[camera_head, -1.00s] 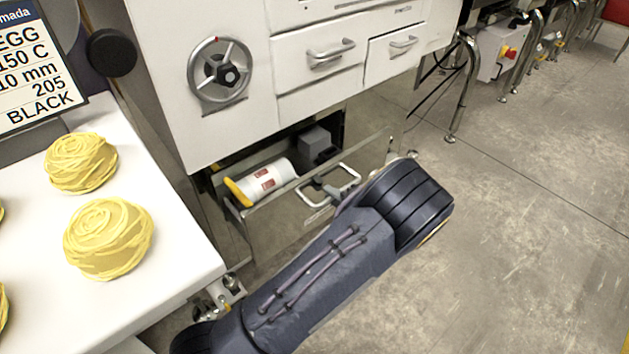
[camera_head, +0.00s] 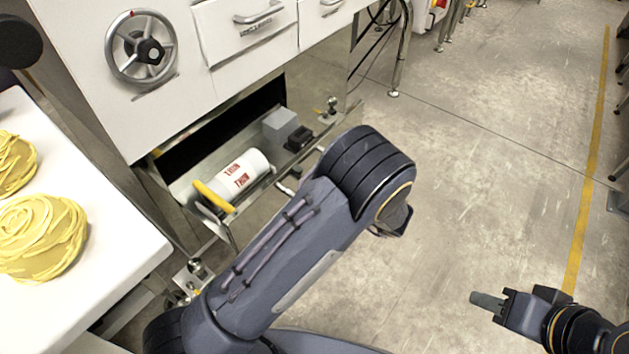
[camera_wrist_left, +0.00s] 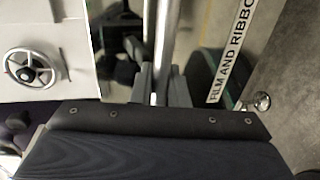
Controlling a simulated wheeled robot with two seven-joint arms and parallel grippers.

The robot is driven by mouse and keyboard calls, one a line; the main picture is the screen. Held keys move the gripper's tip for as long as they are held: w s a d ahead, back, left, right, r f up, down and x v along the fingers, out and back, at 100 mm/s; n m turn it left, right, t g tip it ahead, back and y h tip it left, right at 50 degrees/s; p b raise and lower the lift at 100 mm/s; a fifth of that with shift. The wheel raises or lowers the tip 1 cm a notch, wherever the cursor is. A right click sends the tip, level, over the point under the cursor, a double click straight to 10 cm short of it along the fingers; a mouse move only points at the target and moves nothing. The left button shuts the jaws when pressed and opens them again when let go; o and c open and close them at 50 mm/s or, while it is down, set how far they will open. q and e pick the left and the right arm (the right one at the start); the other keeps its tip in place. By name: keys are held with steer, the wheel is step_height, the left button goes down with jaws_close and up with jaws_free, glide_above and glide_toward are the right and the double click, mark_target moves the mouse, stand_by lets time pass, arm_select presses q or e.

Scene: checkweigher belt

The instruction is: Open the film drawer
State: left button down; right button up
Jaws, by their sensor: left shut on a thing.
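The film drawer (camera_head: 183,188) is the low drawer under the white machine, and it stands pulled out. A white roll with red print (camera_head: 243,172), a yellow piece (camera_head: 214,197) and a grey box (camera_head: 279,125) lie in it. In the left wrist view its label (camera_wrist_left: 232,50) reads "FILM AND RIBBO…". My left gripper (camera_wrist_left: 163,88) is shut on the drawer's metal handle bar (camera_wrist_left: 166,35). In the head view my left arm hides that gripper and most of the drawer front. My right gripper (camera_head: 487,301) is over open floor at the lower right, apart from everything; its finger gap does not show.
Upper drawers (camera_head: 245,35) are closed above, beside a handwheel (camera_head: 141,48). A white table (camera_head: 105,240) with yellow pasta nests (camera_head: 38,238) stands at the left. Concrete floor (camera_head: 480,180) lies clear to the right, with a yellow line (camera_head: 588,180).

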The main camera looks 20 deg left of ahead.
arm_select(q)
steer(key=c, duration=1.5)
jaws_free()
steer(key=shift+o, duration=0.2)
steer(key=p+v, duration=0.1)
steer(key=v, duration=0.6)
steer(key=shift+d+p, duration=0.3)
steer(key=shift+d, duration=0.05)
steer(key=shift+s+d, duration=0.1)
steer(key=shift+s, duration=0.1)
